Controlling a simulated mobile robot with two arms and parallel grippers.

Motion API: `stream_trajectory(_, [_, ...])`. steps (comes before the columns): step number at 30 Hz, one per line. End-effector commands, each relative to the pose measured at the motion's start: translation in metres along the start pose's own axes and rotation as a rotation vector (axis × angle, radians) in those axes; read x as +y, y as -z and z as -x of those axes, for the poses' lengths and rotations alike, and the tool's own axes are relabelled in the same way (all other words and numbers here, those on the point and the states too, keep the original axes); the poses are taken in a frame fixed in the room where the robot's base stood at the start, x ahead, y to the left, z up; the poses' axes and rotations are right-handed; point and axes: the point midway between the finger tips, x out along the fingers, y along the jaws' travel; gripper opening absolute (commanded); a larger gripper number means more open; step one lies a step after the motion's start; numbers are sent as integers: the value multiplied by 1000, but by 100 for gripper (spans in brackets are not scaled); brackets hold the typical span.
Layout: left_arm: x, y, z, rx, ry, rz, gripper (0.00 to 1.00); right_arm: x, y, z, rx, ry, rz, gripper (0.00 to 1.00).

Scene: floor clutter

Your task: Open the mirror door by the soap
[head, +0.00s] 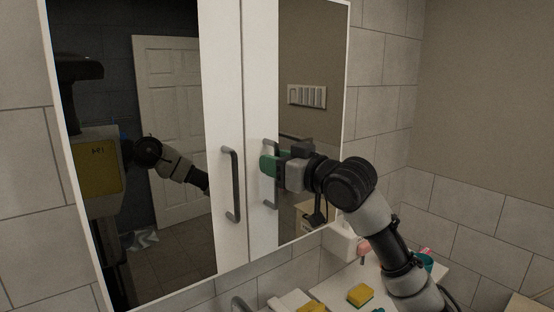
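The mirror cabinet has two white-framed doors. The left mirror door (222,75) has a dark vertical handle (231,185). The right mirror door (260,75) has a similar handle (270,203), partly hidden by my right gripper. Both doors look shut, meeting at a vertical seam. My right gripper (268,164), with green fingertips, is at the middle of the right door's handle; whether its fingers are closed on it cannot be told. A white dispenser-like object (340,243) stands below the right door, perhaps the soap. My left gripper is not in view.
Below the cabinet, a counter (336,284) holds a yellow sponge (360,295) and a teal cup (424,262). A tap (240,304) shows at the bottom edge. Tiled walls close the corner on the right. The left mirror reflects my body and a white room door.

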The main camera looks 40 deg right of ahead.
Motion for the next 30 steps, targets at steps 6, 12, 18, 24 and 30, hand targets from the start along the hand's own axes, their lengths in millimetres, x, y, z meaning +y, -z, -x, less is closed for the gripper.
stream_trajectory(6, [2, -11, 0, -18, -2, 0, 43, 0, 0, 0, 0, 0, 0, 16])
stream_trajectory(12, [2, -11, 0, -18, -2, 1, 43, 0, 0, 0, 0, 0, 0, 0])
stream_trajectory(18, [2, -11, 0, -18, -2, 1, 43, 0, 0, 1, 0, 1, 0, 0])
stream_trajectory(24, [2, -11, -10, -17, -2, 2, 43, 0, -3, 8, 0, 31, 1, 0])
stream_trajectory(30, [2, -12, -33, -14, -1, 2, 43, 2, -6, 30, 0, 125, 0, 0])
